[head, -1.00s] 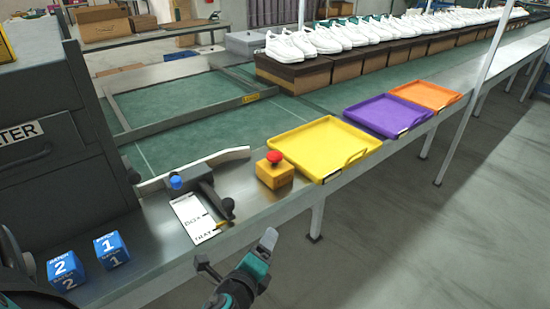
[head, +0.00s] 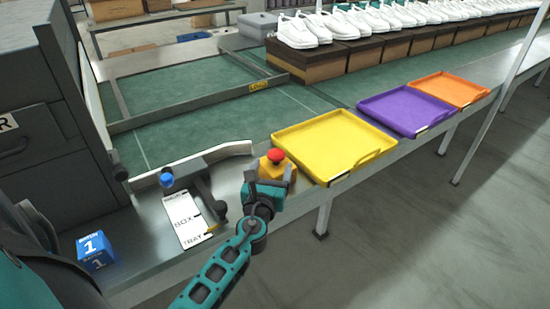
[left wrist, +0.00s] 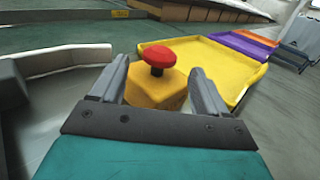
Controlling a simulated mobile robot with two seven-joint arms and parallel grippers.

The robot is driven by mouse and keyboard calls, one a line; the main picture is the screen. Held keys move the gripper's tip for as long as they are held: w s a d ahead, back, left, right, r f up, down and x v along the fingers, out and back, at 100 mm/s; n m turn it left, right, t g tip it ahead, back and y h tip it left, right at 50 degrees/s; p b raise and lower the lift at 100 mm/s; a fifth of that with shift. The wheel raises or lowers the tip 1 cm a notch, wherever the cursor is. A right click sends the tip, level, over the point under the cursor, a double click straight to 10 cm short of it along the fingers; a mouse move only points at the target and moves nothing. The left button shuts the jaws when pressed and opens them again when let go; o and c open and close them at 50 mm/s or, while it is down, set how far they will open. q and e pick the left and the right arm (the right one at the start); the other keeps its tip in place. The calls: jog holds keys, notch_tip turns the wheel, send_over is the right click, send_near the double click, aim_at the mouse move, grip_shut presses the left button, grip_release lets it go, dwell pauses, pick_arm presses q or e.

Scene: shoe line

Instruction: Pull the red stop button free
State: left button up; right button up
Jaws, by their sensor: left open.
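The red stop button (head: 275,156) sits on top of a yellow box (head: 266,168) at the edge of the steel counter. In the left wrist view the red mushroom head (left wrist: 159,54) stands on a short dark stem above its yellow box (left wrist: 158,88). My left gripper (head: 270,177) is open just in front of the box, and partly hides it in the head view. In the left wrist view its two grey fingers (left wrist: 162,82) stand apart to either side of the yellow box, with the button beyond and between the fingertips. My right gripper is not in view.
A yellow tray (head: 304,126) stands just right of the box, with purple (head: 405,107) and orange (head: 444,84) trays beyond. A lever device with a blue knob (head: 167,180) and a white label card (head: 184,219) lie left. A blue cube (head: 95,251) stands lower left.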

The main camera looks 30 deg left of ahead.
aim_at(275, 156)
pick_arm(q)
jog(key=x, duration=0.3)
jog(key=shift+w+a, duration=0.2)
jog(key=shift+w, duration=0.15)
jog(key=shift+w+a, duration=0.15)
jog(key=shift+w, duration=0.2)
grip_shut()
jog(key=shift+r+p, duration=0.4)
jog(key=shift+r, duration=0.1)
jog(key=shift+r+p, duration=0.3)
jog(key=shift+r, duration=0.1)
jog(key=shift+w, duration=0.1)
jog(key=shift+c, duration=2.3)
grip_release()
jog(key=o, duration=0.5)
jog(key=shift+c, duration=0.2)
